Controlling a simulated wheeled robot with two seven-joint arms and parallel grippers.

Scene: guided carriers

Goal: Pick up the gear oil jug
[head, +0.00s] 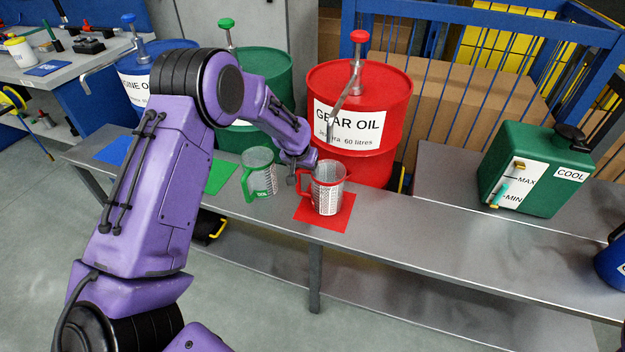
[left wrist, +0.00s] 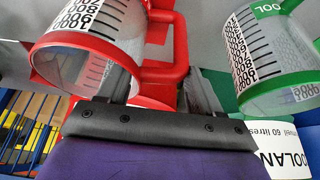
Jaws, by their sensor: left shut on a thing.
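The gear oil jug (head: 328,196) is a clear measuring jug with a red rim, red handle and printed scale. It is upright over the red mat (head: 340,222), in front of the red GEAR OIL drum (head: 384,110). I cannot tell whether its base touches the mat. My left gripper (head: 302,180) is shut on the jug's handle, on the jug's left side. In the left wrist view the fingers (left wrist: 160,88) lie on either side of the red handle (left wrist: 180,45), and the jug (left wrist: 95,65) fills the upper left. My right gripper is not in view.
A green-trimmed jug (head: 260,176) stands close to the left, by a green mat (head: 220,177). A green drum (head: 265,75) and a blue drum (head: 140,85) stand behind the bench. A green coolant tank (head: 545,160) stands at the right. The bench (head: 400,225) is clear between.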

